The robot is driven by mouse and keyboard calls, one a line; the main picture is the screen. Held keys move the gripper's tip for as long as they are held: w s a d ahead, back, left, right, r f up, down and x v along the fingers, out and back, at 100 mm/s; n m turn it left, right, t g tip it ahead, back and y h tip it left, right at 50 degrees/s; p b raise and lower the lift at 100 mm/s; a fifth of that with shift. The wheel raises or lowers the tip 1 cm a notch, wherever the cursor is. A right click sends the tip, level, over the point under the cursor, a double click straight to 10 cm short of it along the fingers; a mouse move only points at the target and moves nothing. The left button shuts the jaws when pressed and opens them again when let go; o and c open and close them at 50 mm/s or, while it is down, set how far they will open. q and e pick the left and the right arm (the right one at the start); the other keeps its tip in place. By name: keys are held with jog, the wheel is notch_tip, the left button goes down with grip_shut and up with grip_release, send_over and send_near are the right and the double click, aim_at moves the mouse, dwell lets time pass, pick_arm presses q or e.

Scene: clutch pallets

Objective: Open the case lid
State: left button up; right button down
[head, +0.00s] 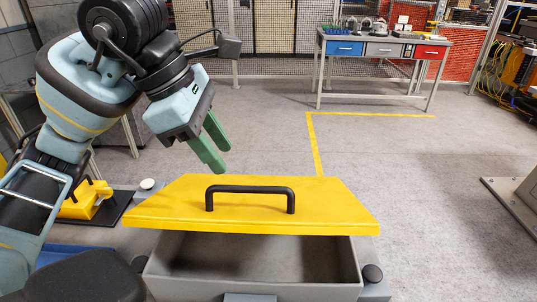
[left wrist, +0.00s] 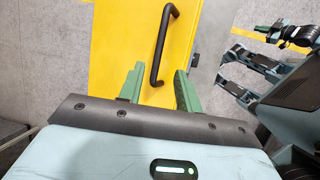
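The yellow case lid (head: 250,210) has a black bar handle (head: 250,189) on top. In the head view, the grey case (head: 170,278) lies below it, and its hollow inside shows under the lid's near edge. The lid's hinge side cannot be made out. My left gripper (head: 214,150) has green fingers, is open and empty, and hangs above and beyond the lid's far left part, apart from the handle. In the left wrist view, the handle (left wrist: 163,45) shows between and ahead of the gripper's spread fingertips (left wrist: 160,78).
A workbench (head: 385,46) with drawers and small items stands at the back right. A yellow floor line (head: 316,145) runs beyond the case. A yellow object (head: 85,200) on a dark mat lies left of the case. The floor right of the case is mostly clear.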

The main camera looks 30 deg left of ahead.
aim_at(245, 187)
pick_arm(q)
jog(key=x, duration=0.5)
jog(key=shift+w+f+b, duration=0.1)
jog(key=shift+f+b, duration=0.2)
jog(key=shift+b, duration=0.1)
jog(key=shift+w+d+f, duration=0.2)
jog(key=shift+w+f, duration=0.05)
jog(key=shift+f, duration=0.35)
jog(key=shift+w+f, duration=0.1)
jog(key=shift+f, duration=0.15)
pick_arm(e)
jog(key=shift+s+f, duration=0.25)
jog(key=shift+f, duration=0.35)
pick_arm(q)
grip_shut()
pick_arm(e)
jog(key=shift+s, duration=0.15)
